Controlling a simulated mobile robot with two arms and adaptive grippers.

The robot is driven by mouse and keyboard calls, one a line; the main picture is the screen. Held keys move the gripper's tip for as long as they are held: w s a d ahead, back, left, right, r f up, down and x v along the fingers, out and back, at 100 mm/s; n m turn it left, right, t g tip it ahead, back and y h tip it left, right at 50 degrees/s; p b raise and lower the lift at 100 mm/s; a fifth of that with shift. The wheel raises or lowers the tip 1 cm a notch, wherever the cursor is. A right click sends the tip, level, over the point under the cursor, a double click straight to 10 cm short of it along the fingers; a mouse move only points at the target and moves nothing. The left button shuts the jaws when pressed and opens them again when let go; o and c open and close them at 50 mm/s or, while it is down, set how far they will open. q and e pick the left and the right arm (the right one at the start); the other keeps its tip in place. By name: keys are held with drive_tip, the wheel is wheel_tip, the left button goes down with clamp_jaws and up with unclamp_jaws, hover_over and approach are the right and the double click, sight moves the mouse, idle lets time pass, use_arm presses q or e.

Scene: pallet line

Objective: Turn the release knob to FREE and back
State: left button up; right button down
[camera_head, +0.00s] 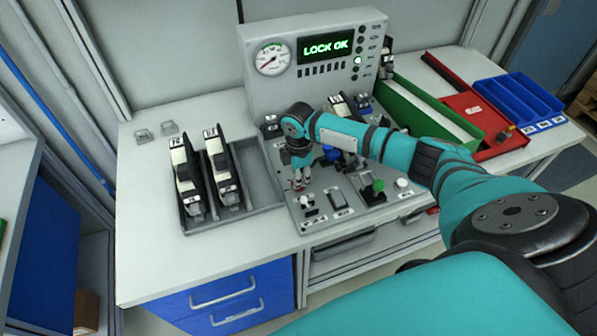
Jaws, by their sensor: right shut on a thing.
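My right gripper (299,184) reaches down onto the left part of the grey control panel (322,222), with its arm coming in from the right. Its fingers are shut on a small knob there, which I take to be the release knob. My left gripper is not in view.
Left of the panel, a grey tray (262,186) holds two black-and-white units (186,178). A blue knob (330,153) and a green knob (377,187) stand on the panel. Green, red and blue bins (518,100) fill the right side. The table's left front is clear.

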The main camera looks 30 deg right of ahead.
drive_tip(key=shift+w+r, duration=0.1)
drive_tip(key=c, duration=1.3)
unclamp_jaws()
wheel_tip(320, 180, up, 12)
